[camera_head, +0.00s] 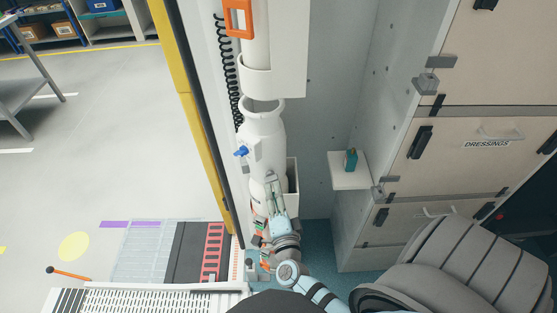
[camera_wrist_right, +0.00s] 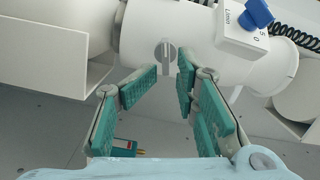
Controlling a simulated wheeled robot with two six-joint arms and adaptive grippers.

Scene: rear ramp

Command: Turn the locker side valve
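A white cylinder (camera_head: 264,133) stands along the side wall in the head view, with a box and blue knob (camera_head: 241,152) on it. In the right wrist view the cylinder (camera_wrist_right: 205,25) lies across the top, and a small grey valve handle (camera_wrist_right: 166,57) sticks out of its round boss. The blue knob (camera_wrist_right: 257,13) sits on a white box with "L/min" marks, right of the handle. My right gripper (camera_wrist_right: 167,70) is open, its teal fingers pointing at the handle from below; whether they touch it I cannot tell. It also shows against the lower cylinder in the head view (camera_head: 271,183). My left gripper is not in view.
A small white shelf (camera_head: 350,182) with a teal item (camera_head: 351,160) stands to the right, before the "DRESSINGS" locker (camera_head: 485,130). A grey seat (camera_head: 460,265) fills the lower right. A white bracket (camera_wrist_right: 45,60) stands left of the gripper in the wrist view.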

